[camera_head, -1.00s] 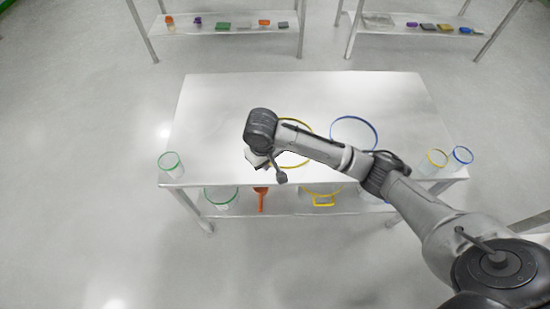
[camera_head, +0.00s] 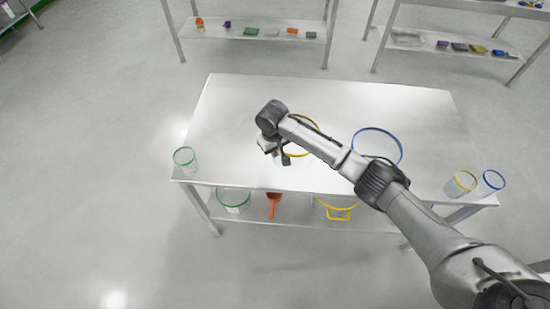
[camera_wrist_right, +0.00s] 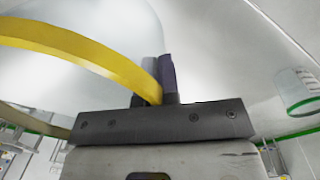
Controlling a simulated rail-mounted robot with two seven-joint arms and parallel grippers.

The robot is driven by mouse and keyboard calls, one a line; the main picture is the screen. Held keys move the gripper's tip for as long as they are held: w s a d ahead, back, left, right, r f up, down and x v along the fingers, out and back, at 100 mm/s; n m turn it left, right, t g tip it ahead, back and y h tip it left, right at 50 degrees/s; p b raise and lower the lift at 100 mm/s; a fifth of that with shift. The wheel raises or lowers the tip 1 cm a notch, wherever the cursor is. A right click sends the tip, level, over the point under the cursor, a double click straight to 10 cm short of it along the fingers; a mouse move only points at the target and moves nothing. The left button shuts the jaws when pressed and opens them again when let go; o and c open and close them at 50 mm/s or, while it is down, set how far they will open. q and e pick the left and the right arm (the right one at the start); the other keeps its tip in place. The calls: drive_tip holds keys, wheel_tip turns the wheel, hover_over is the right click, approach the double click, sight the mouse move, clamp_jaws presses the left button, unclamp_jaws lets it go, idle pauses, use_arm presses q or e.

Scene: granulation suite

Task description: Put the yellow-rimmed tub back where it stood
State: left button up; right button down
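The yellow-rimmed tub (camera_head: 317,124) is over the worktable, left of a larger-looking blue-rimmed tub (camera_head: 377,129), with my right arm across it. My right gripper (camera_head: 280,155) is at the tub's left side. In the right wrist view the yellow rim (camera_wrist_right: 85,50) runs to the gripper's fingers (camera_wrist_right: 159,78), which are close together with the rim between them. The tub's clear wall fills much of that view. I cannot tell whether its base touches the table. My left gripper is not in view.
The worktable (camera_head: 240,110) is clear at its back and left. A green-rimmed beaker (camera_head: 185,160) stands at the front left; yellow-rimmed (camera_head: 460,183) and blue-rimmed (camera_head: 492,181) beakers stand at the front right. The lower shelf holds a green-rimmed vessel, an orange scoop (camera_head: 273,205) and a yellow-handled vessel (camera_head: 338,213).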

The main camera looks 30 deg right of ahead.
sight(276, 164)
drive_tip(key=shift+f+b, duration=0.65)
drive_tip(key=shift+f, duration=1.35)
drive_tip(key=shift+f, duration=0.1)
drive_tip(key=c, duration=1.4)
unclamp_jaws()
drive_tip(key=shift+o, duration=0.2)
wheel_tip(276, 164, up, 12)
drive_tip(key=p, duration=0.3)
drive_tip(key=shift+a, duration=0.3)
